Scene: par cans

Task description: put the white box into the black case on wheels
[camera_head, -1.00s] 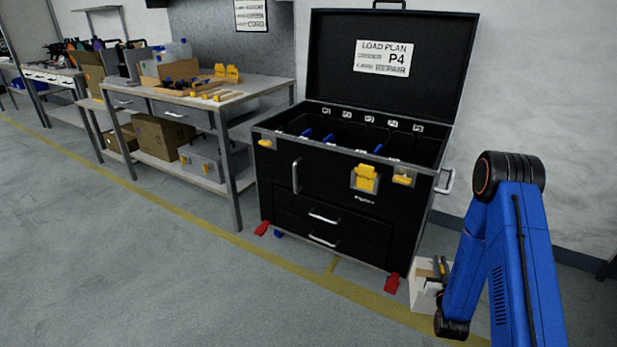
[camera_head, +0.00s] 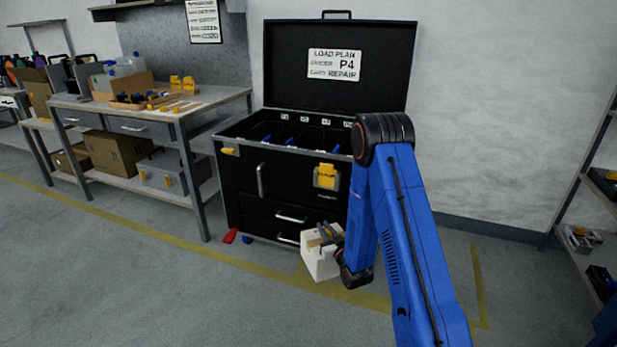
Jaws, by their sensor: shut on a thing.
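The white box (camera_head: 320,260) is held in front of the lower right of the black case, above the floor as far as I can tell. My gripper (camera_head: 327,236) is shut on its upper part; my blue arm hides some of the wrist. The black case on wheels (camera_head: 232,180) stands against the wall with its lid raised. Its open top shows several labelled compartments with blue parts between dark dividers. My arm covers the right side of the case. The box is outside the case, lower than its rim.
A workbench (camera_head: 210,98) with a wooden tray, yellow items and boxes stands left of the case. A shelf rack (camera_head: 590,190) is at the right edge. A red wheel part (camera_head: 230,236) sticks out at the case's lower left. The floor in front is clear.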

